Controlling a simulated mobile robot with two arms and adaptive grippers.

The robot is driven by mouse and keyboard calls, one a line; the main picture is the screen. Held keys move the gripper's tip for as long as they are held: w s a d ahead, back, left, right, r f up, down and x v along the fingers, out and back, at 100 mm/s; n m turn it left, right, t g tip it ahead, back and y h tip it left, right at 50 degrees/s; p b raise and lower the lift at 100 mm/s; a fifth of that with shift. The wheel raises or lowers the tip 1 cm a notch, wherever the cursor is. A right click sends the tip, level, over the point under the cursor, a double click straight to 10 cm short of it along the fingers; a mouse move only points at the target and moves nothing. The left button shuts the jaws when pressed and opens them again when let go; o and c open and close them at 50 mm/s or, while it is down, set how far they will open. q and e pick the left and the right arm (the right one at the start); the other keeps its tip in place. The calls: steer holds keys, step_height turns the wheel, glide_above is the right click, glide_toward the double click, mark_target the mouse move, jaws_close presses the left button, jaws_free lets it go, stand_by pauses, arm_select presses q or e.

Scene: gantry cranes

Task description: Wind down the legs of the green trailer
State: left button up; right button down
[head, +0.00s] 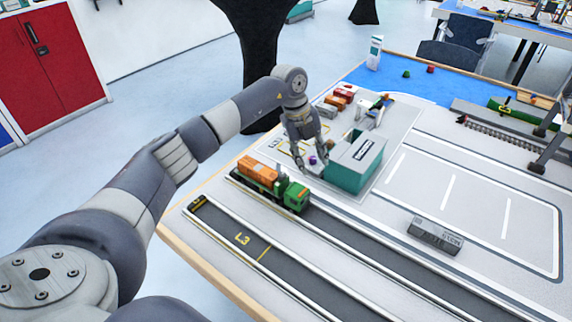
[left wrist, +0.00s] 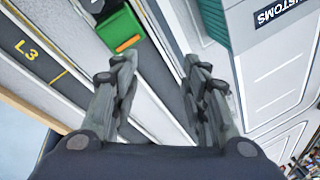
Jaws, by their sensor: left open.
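A green truck (head: 297,196) with an orange load (head: 260,171) on its back stands on the lane at the table's near left; its green part also shows at the top of the left wrist view (left wrist: 118,25). I cannot tell a separate green trailer or its legs. My left gripper (head: 308,168) hangs fingers down behind the truck and left of the teal customs building (head: 357,165). In the left wrist view its fingers (left wrist: 158,75) are apart, with only grey surface between them. A small purple thing (head: 312,160) shows by the fingers. My right gripper is not in view.
Several small vehicles with red and orange loads (head: 341,97) stand behind the gripper. A grey block (head: 435,237) lies on the right lanes. A dark gantry leg (head: 552,145) stands at the far right. The lane marked L3 (head: 240,239) is empty.

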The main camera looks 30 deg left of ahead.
mark_target(281, 173)
arm_select(q)
steer(key=s+a+r+n+g+y, duration=0.1)
steer(key=a+r+n+y, duration=0.15)
steer(key=a, duration=0.65)
steer(key=f+p, duration=0.1)
steer(key=f, duration=0.4)
steer(key=f+p, duration=0.1)
steer(key=f, duration=0.4)
steer(key=shift+s+d+f, duration=0.1)
steer(key=shift+s+f, duration=0.05)
steer(key=shift+s, duration=0.05)
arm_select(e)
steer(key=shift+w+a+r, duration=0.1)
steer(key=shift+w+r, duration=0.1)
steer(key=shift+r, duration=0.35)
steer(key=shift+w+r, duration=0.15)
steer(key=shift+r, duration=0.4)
arm_select(q)
jaws_close()
